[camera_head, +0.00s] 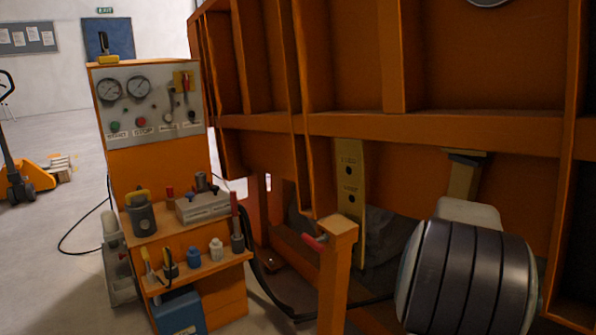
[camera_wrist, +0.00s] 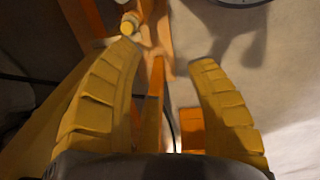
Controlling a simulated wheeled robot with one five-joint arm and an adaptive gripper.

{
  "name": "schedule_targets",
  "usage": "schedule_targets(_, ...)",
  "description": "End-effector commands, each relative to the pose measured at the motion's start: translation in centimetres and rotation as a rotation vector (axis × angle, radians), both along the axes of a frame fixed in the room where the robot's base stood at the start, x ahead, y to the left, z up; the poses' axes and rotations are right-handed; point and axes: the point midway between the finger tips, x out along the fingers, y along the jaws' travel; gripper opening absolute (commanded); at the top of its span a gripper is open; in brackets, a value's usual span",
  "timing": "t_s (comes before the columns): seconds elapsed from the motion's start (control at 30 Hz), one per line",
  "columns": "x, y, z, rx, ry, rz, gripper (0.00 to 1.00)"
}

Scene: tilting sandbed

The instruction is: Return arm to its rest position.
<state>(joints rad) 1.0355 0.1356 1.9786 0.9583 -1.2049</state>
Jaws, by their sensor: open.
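My gripper (camera_wrist: 165,55) shows in the wrist view as two yellow ribbed fingers, spread wide apart. Nothing is held between them. Behind the gap stand blurred orange beams, and a small pale yellow round part (camera_wrist: 129,24) shows beyond the left fingertip. I cannot make out my gripper in the head view, so its place relative to the sandbed frame is unclear there. The large orange tilting sandbed frame (camera_head: 460,125) fills the right of the head view, tilted up.
An orange control console (camera_head: 150,115) with gauges stands at left. Its shelves hold several tools and bottles. An orange post (camera_head: 337,270) with a red handle (camera_head: 314,241) stands in front of the frame. Black hoses lie on the floor. A pallet jack (camera_head: 20,175) is far left.

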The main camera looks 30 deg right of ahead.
Motion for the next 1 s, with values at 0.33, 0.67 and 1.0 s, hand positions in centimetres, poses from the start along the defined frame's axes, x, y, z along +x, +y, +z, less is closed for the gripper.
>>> schedule_targets(0.33,5.0,13.4,14.3,-0.033,-0.104,-0.045,0.51)
schedule_targets(0.67,3.5,23.8,23.3,0.012,-0.212,-0.102,0.51)
schedule_targets(1.0,0.9,28.6,27.1,0.074,-0.266,-0.145,0.51)
